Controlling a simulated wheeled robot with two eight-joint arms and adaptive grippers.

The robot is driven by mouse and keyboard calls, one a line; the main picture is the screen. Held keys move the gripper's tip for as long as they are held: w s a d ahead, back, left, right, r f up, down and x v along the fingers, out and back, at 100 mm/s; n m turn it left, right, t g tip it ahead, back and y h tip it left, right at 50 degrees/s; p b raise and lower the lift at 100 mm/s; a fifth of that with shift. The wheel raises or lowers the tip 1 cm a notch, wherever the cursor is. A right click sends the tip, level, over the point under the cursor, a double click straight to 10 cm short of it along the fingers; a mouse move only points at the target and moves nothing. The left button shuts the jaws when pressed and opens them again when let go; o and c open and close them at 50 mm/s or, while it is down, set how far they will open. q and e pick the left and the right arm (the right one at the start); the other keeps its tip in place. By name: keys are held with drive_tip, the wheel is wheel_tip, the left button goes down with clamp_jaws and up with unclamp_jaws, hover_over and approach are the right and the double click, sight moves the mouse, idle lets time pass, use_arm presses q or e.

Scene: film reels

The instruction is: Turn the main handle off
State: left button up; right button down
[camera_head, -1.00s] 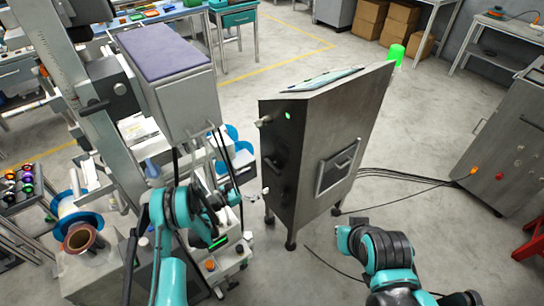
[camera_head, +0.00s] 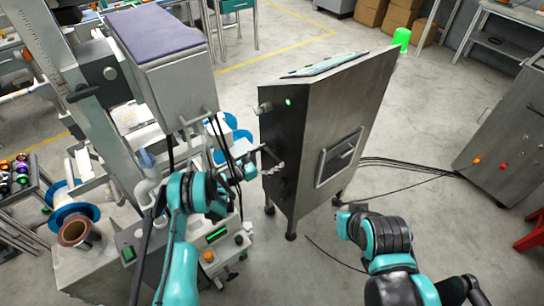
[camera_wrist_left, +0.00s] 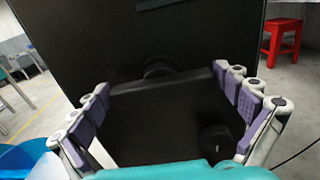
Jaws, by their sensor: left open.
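The dark metal cabinet (camera_head: 283,125) stands in the middle of the head view. A black bar handle (camera_head: 270,153) sits on its left-facing side. In the left wrist view the handle (camera_wrist_left: 165,82) is a wide dark bar with a round hub behind it. My left gripper (camera_head: 272,170) is close to that side, by the handle. In the left wrist view my left gripper (camera_wrist_left: 163,80) is open, with finger pads spread toward both ends of the bar. I cannot tell whether they touch it. My right arm shows at lower right, but its gripper is not in view.
A green light (camera_head: 288,102) glows on the cabinet's side. A grey machine with a purple top (camera_head: 155,32) stands left of it, close to my left arm. A second cabinet (camera_head: 500,130) is at right. Black cables (camera_head: 415,168) cross the floor between the cabinets.

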use_arm(q)
drive_tip(key=c, duration=0.8)
drive_tip(key=m, duration=0.4)
drive_tip(key=shift+s+m, duration=0.1)
drive_tip(key=shift+m, duration=0.3)
drive_tip(key=m, duration=0.4)
drive_tip(key=shift+s+d+f+m, duration=0.1)
drive_tip(key=shift+m, duration=0.2)
drive_tip(key=m, duration=0.4)
drive_tip(key=shift+f, duration=0.1)
drive_tip(key=shift+f+m, duration=0.1)
drive_tip(key=shift+m, duration=2.1)
drive_tip(key=shift+s, duration=0.1)
